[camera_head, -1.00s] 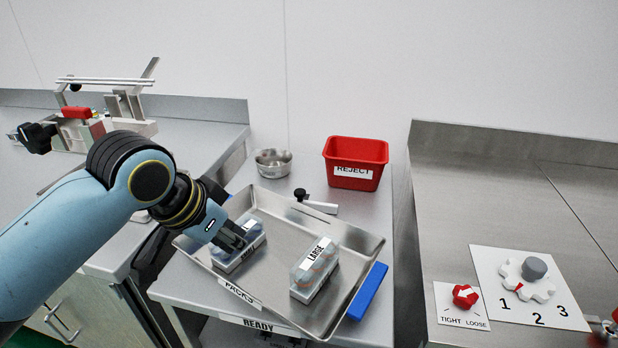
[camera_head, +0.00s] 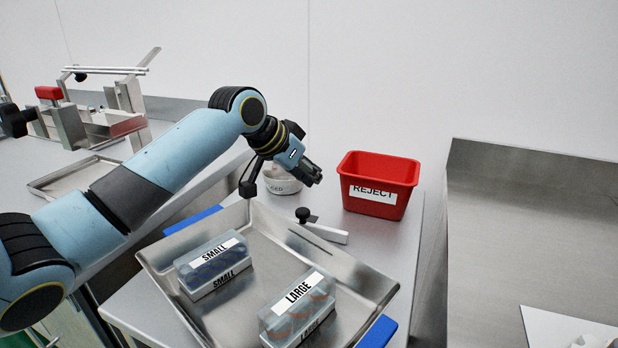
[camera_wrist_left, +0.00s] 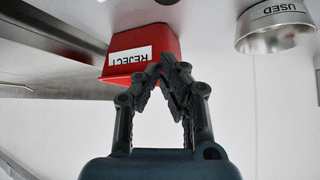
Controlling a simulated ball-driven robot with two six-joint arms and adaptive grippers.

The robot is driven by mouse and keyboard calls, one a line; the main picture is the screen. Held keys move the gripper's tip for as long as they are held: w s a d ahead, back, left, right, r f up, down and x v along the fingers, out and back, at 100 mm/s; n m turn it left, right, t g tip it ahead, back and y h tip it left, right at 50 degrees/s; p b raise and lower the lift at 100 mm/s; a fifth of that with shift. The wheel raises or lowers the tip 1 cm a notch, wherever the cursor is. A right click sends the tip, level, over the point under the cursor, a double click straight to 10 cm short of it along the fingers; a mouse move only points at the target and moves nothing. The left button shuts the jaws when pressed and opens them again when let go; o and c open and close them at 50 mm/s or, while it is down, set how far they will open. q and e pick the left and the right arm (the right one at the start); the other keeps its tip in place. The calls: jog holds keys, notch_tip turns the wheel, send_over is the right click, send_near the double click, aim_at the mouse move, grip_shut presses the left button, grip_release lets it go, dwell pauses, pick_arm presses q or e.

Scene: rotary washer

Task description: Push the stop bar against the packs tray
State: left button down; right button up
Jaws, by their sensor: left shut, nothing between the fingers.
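The packs tray (camera_head: 255,308) is a shallow metal tray on a small table. It holds a pack labelled SMALL (camera_head: 213,264) and a pack labelled LARGE (camera_head: 298,313). A pale bar with a black knob (camera_head: 326,232), which looks like the stop bar, lies along the tray's far edge; I cannot tell whether they touch. My left gripper (camera_head: 313,174) is shut and empty, raised above and behind the bar, near the bowl. In the left wrist view its fingertips (camera_wrist_left: 168,66) meet in front of the reject bin. My right gripper is not in view.
The red REJECT bin (camera_head: 379,186) stands right of my left gripper. A metal bowl labelled USED (camera_head: 283,184) is partly behind the gripper and also shows in the left wrist view (camera_wrist_left: 275,26). Blue strips (camera_head: 378,332) flank the tray. A steel counter (camera_head: 520,230) is at right.

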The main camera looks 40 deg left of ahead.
aim_at(303, 221)
pick_arm(q)
jog(key=x, duration=0.6)
jog(key=shift+w+f+b, duration=0.1)
jog(key=shift+f+b, duration=0.05)
jog(key=shift+b, duration=0.25)
jog(key=shift+f, duration=0.3)
jog(key=s, duration=0.2)
jog(key=shift+s+a+p, duration=0.35)
jog(key=shift+p, duration=0.05)
jog(key=shift+s+a, duration=0.1)
jog(key=shift+s, duration=0.2)
jog(key=shift+s+f, duration=0.15)
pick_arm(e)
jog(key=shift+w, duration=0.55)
pick_arm(q)
jog(key=shift+s+p, duration=0.6)
jog(key=shift+p, duration=0.55)
jog(key=shift+s+f, duration=0.1)
jog(key=shift+s, duration=0.05)
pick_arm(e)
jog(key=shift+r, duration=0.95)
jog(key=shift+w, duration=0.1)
